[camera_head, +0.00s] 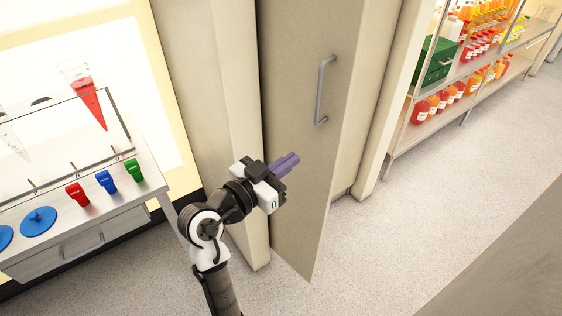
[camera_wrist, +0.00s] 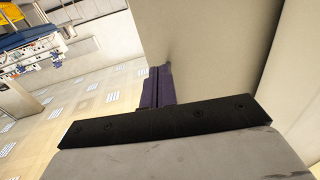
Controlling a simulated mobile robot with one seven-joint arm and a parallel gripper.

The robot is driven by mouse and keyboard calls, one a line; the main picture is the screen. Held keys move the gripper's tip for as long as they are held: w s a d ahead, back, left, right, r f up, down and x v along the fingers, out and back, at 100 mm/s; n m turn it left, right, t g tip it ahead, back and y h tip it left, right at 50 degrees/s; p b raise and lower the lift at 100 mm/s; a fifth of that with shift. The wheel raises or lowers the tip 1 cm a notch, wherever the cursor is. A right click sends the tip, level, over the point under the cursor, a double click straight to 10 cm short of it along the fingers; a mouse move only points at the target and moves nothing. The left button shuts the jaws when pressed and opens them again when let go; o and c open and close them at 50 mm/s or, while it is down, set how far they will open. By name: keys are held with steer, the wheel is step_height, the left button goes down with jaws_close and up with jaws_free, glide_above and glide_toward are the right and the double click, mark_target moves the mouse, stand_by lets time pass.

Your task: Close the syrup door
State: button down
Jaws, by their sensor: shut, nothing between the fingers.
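A tall beige door (camera_head: 305,200) with a metal bar handle (camera_head: 322,90) stands ajar in the head view, its lower corner jutting over the floor. No label on it is readable, so I cannot confirm that it is the syrup door. My gripper (camera_head: 291,161) is shut and empty, its purple fingers in front of the lower door panel, below and left of the handle. In the wrist view, the shut fingers (camera_wrist: 156,86) overlap the edge of a beige panel (camera_wrist: 205,45), which seems to be the door. I cannot tell whether they touch it.
At left, a counter (camera_head: 110,215) carries red, blue and green taps and hanging cones. At right, a metal shelf (camera_head: 425,130) holds orange and red bottles and a green box (camera_head: 435,62). Speckled floor (camera_head: 390,230) lies clear right of the door.

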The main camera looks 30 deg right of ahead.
mark_target(327, 135)
steer(key=p+x, duration=0.3)
steer(key=x, duration=0.6)
steer(key=shift+d+r, duration=0.1)
steer(key=shift+r, duration=0.05)
steer(key=shift+d+p, duration=0.3)
steer(key=shift+w+d, duration=0.1)
